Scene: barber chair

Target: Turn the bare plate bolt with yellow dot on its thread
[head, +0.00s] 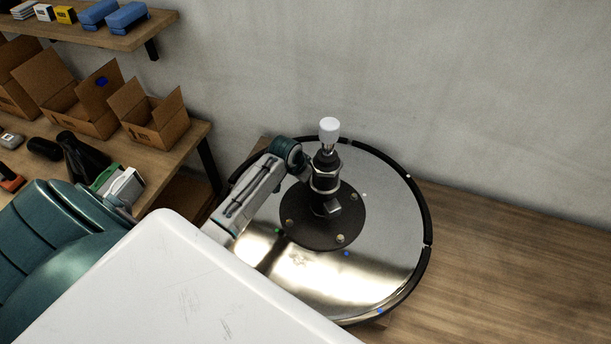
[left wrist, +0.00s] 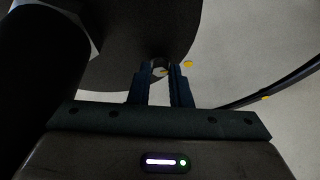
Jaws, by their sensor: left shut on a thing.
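The round chrome base (head: 385,255) of the barber chair lies on the wooden bench. A black plate (head: 300,237) sits at its middle, with an upright dark post (head: 323,182) with metal collars and a white top. Two bolts (head: 340,238) show on the plate's near side. My left arm reaches over from the left; in the head view its fingertips are hidden. In the left wrist view my left gripper (left wrist: 161,75) is shut on a small bolt (left wrist: 158,69) at the plate's edge. A yellow dot (left wrist: 188,64) marks the chrome just beside it. My right gripper is not in view.
The post stands close to my left wrist. A dark rim (head: 428,220) rings the base, with coloured dots on it. A side bench with open cardboard boxes (head: 150,115) and tools is at the left. The bench top (head: 510,260) at the right is clear.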

